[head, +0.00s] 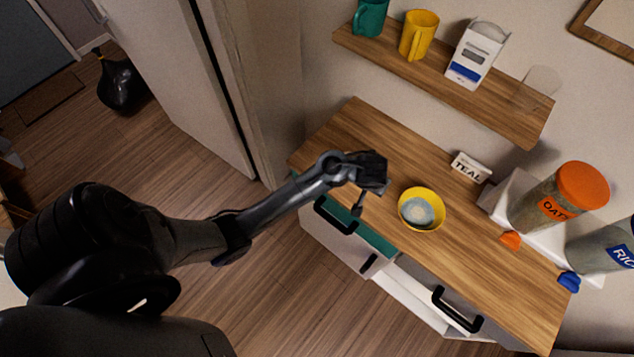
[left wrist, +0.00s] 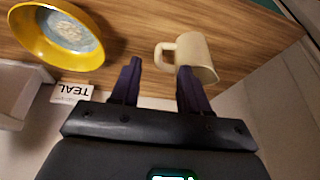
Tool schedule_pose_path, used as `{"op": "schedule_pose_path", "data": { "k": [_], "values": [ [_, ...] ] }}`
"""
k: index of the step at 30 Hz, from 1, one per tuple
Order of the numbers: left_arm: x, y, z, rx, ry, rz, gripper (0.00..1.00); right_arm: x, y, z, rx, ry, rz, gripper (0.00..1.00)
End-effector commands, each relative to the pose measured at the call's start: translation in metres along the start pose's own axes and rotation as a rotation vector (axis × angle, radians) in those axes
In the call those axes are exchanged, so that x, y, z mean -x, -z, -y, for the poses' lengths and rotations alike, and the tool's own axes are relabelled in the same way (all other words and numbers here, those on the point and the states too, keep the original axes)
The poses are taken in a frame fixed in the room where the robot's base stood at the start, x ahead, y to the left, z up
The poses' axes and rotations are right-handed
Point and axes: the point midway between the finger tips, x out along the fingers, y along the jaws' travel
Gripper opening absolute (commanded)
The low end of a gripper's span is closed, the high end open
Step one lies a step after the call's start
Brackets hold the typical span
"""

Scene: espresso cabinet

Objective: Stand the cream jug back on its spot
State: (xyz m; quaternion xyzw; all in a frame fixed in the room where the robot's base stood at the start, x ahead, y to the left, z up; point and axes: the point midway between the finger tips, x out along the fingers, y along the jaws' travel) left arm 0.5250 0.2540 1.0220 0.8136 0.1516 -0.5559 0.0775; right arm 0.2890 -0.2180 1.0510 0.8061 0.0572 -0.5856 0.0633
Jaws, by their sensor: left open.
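The cream jug (left wrist: 198,54) shows in the left wrist view, on the wooden counter beyond my right-hand fingertip. Its handle (left wrist: 166,54) points left in that view, towards the gap between my fingers. I cannot tell for sure whether it stands or lies. In the head view I cannot make out the jug; my left gripper and wrist may hide it. My left gripper (head: 358,208) is over the counter, left of the yellow bowl. In the left wrist view its fingers (left wrist: 159,72) are apart, with nothing held between them. My right gripper is in neither view.
The yellow bowl (head: 434,223) with pale contents stands mid-counter, near a TEAL sign (head: 470,167). An orange-lidded jar (head: 545,210) and a RICE jar (head: 600,250) stand right. A shelf (head: 440,78) with mugs and a carton is above. Drawer handles (head: 455,312) line the front.

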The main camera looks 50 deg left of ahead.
Motion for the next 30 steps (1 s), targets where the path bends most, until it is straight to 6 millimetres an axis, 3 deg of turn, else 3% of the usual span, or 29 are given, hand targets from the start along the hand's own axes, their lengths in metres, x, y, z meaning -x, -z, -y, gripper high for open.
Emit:
{"op": "schedule_pose_path", "data": {
  "k": [1, 4, 9, 15, 21, 30],
  "values": [
    [0.001, -0.022, 0.001, -0.037, -0.009, 0.01, 0.45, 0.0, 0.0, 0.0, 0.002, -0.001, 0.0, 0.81],
    [0.011, -0.064, 0.005, -0.126, -0.034, 0.022, 0.45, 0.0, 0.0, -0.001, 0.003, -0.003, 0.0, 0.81],
    [0.043, -0.132, 0.018, -0.278, -0.09, 0.038, 0.45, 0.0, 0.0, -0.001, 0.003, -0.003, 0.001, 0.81],
    [0.087, -0.186, 0.035, -0.406, -0.148, 0.048, 0.45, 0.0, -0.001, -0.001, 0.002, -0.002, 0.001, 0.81],
    [0.11, -0.206, 0.045, -0.464, -0.176, 0.048, 0.45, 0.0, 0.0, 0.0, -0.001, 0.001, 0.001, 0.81],
    [0.113, -0.208, 0.047, -0.473, -0.179, 0.047, 0.45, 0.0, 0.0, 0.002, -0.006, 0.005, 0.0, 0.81]
  ]
}}
